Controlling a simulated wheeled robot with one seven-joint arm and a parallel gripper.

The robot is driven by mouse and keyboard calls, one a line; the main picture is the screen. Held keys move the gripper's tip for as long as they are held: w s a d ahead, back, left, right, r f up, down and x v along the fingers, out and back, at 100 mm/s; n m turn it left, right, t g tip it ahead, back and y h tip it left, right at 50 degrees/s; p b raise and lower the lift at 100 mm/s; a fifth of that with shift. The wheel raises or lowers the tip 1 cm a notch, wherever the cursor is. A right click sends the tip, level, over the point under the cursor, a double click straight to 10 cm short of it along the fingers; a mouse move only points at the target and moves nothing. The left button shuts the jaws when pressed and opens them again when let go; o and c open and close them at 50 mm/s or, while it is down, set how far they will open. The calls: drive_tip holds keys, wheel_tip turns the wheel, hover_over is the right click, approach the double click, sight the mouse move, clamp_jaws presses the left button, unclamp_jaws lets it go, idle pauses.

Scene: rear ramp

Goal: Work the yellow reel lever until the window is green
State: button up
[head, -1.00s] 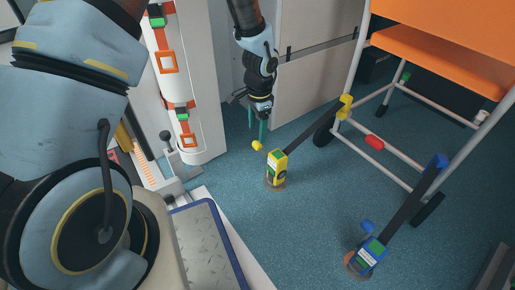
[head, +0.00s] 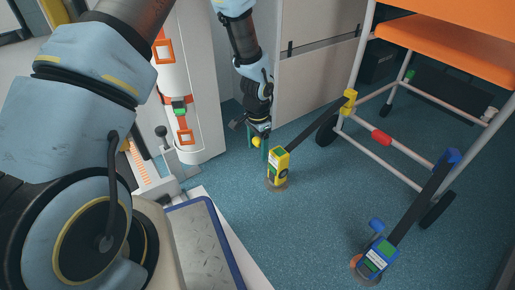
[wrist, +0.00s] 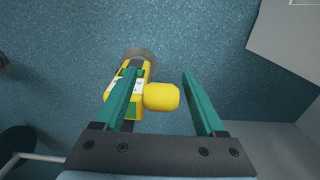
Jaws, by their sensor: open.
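The yellow reel (head: 279,168) stands on a round floor plate, with a dark strap running from it up to the yellow clamp (head: 349,98) on the stretcher frame. Its lever ends in a round yellow knob (head: 256,142). My gripper (head: 262,150) is open and low beside the reel, its teal fingers around the knob. In the wrist view the knob (wrist: 161,97) lies between the fingers (wrist: 164,76), nearer the left one, with a gap on the right. The left finger covers part of the reel (wrist: 113,93). A green patch shows on the reel's top; I cannot tell whether it is the window.
A blue reel (head: 377,258) with a blue knob stands at the lower right, strapped to the frame. The orange stretcher (head: 460,40) stands at the upper right. A white cabinet (head: 315,80) is behind my gripper. A blue-edged metal plate (head: 203,245) lies at front left.

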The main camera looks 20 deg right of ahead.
drive_tip(key=shift+c, duration=0.2)
clamp_jaws()
idle(0.4)
idle(0.9)
